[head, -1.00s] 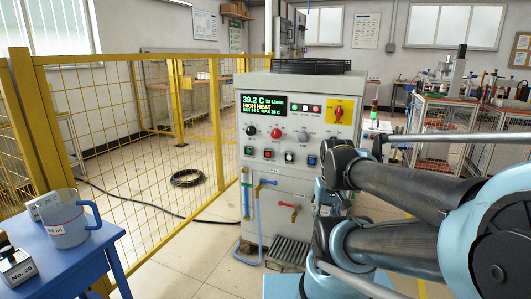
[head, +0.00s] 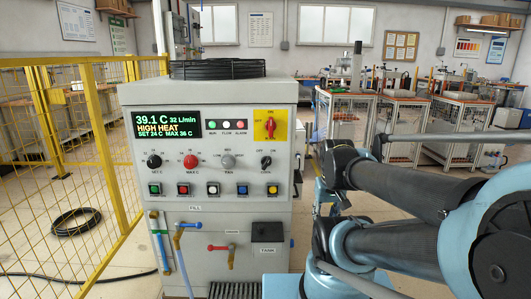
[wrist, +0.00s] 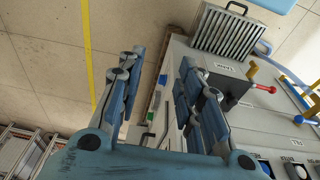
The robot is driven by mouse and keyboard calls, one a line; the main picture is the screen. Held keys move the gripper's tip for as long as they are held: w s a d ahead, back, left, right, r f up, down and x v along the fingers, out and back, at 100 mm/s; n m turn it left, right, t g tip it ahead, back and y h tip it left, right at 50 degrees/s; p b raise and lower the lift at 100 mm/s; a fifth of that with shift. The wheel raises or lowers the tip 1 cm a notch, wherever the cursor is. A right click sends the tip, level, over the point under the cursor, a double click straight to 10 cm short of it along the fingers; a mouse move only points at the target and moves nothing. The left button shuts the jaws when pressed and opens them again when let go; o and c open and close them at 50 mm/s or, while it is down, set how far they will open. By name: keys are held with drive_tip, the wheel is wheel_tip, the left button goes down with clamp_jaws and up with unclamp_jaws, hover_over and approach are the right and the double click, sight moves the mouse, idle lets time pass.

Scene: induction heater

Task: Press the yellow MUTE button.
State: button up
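The yellow button (head: 270,189) is at the right end of the lower row of buttons on the front of the grey heater cabinet (head: 207,270), in the head view. Its label is too small to read. Green, red, white and blue buttons sit to its left. In the wrist view my gripper (wrist: 160,62) is open and empty, with its two fingers apart. The wrist view shows part of the cabinet front sideways behind the right finger; I cannot make out the yellow button there. My gripper's fingers are not visible in the head view, where my folded arm fills the right side.
Above the buttons are several knobs, a lit display (head: 166,124) and a red switch on a yellow plate (head: 270,124). Below are pipes with a red-handled valve (head: 221,248) and a black tank box (head: 268,235). A yellow mesh fence (head: 105,150) stands left.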

drive_tip(key=shift+a, duration=0.2)
drive_tip(key=shift+o, duration=0.8)
clamp_jaws()
idle(0.4)
